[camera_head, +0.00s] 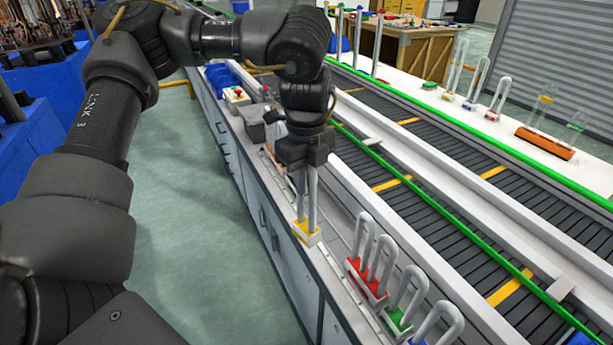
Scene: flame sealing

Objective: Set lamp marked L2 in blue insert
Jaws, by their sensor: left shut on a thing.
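My left gripper (305,165) points down over the near white ledge and is shut on a clear U-shaped lamp (304,200). The lamp is upright, and its lower end meets a yellow insert (307,232) in a pale block; I cannot tell whether it is seated in it or just above. No L2 mark can be read. My right gripper is not in view.
Conveyor belts (430,165) with green rails run alongside the ledge. On the far white counter stand several U-shaped lamps (478,78) and an orange block (545,143) with clear tubes. A control box with a red button (237,93) stands behind my gripper.

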